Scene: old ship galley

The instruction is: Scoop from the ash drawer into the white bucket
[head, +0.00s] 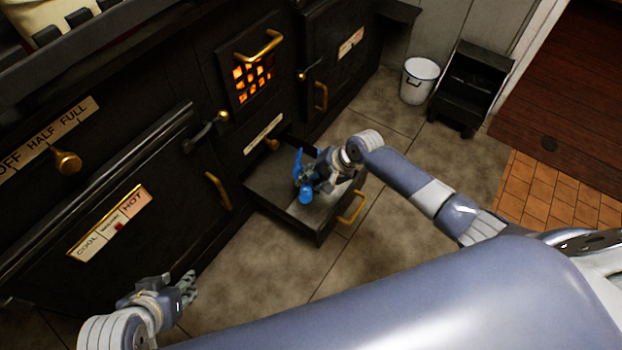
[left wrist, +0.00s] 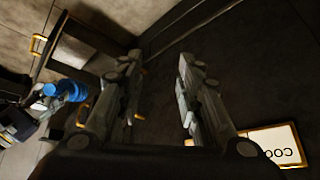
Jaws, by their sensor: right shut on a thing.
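The ash drawer (head: 330,225) is pulled out from the black stove, with a brass handle on its front. My right gripper (head: 322,178) is over the drawer, shut on a blue tool (head: 305,193) that looks like the scoop. Its lower end is at or in the drawer, and the gripper hides part of it. The blue tool also shows in the left wrist view (left wrist: 66,90). The white bucket (head: 415,88) stands upright on the floor at the back right, away from the gripper. My left gripper (head: 188,285) is open and empty in front of the stove; its spread fingers show in the left wrist view (left wrist: 160,75).
The black stove (head: 150,150) fills the left side, with brass knobs, door handles and a glowing grate (head: 253,82). A black step stool (head: 470,85) stands right beside the bucket. The tiled floor (head: 385,165) between drawer and bucket is clear.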

